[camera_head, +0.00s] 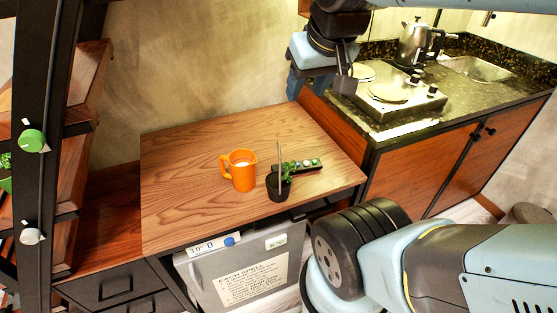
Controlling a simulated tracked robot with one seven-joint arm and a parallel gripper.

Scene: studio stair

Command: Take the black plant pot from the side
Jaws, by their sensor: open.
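The black plant pot (279,189) stands upright on the wooden table, near its front edge and right of the middle. A small green plant grows in it, and a thin pale stick rises above it. My gripper (322,82) is at the top of the view, above and behind the table's back right corner. It is open and empty, well apart from the pot. Its fingers are partly dark and small, so their detail is hard to tell.
An orange jug (239,171) stands just left of the pot. A dark strip with several round knobs (302,165) lies close behind the pot. The table's left part (185,180) is clear. A counter with a hotplate (400,100) and kettle (414,42) is at right.

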